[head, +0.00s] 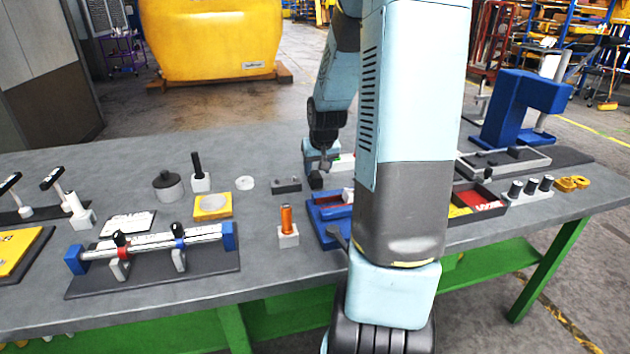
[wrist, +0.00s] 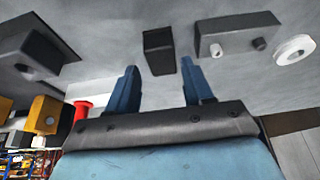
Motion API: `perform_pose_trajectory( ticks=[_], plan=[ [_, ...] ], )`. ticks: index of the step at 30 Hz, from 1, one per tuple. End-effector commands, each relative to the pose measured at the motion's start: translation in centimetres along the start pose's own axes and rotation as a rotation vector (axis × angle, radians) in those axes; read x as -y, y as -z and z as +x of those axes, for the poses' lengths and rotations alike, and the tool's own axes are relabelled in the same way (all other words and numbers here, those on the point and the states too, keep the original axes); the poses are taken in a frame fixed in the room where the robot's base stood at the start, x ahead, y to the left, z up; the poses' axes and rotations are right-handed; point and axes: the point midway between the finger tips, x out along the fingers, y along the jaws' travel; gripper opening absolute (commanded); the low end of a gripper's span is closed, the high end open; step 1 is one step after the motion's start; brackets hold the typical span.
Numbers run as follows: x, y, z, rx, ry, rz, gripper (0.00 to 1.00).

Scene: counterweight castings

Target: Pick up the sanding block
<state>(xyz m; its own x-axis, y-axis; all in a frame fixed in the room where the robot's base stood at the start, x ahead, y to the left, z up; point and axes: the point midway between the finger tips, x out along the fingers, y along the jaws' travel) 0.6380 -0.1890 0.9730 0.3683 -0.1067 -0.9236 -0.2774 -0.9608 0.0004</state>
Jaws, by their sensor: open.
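A small dark block (wrist: 158,48), which I take to be the sanding block, sits on the grey bench top in the wrist view. It lies in line with the gap between the fingers of my gripper (wrist: 159,69), just past the tips. The two blue fingers are spread apart with nothing held between them. In the head view the dark block (head: 316,180) shows small below my light-blue gripper hand (head: 321,155). My arm hides part of the area to its right.
A grey block with two knobs (head: 287,185) and a white ring (head: 245,183) lie to the left. A blue tray (head: 329,230) stands close in front, partly behind my arm. An orange cylinder on a white base (head: 288,237) stands nearer the bench edge. Bare bench (head: 262,213) lies between.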

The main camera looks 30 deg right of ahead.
Motion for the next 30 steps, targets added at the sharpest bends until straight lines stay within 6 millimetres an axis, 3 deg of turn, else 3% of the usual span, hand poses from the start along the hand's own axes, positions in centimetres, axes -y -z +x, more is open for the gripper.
perform_pose_trajectory(
  ticks=[9, 20, 30],
  plan=[
    [0.3, 0.0, 3.7, 0.002, 0.001, -0.002, 0.51],
    [0.2, 0.0, 4.3, 0.001, 0.000, 0.000, 0.51],
    [0.2, 0.0, 4.3, 0.001, 0.000, 0.000, 0.20]
  ],
)
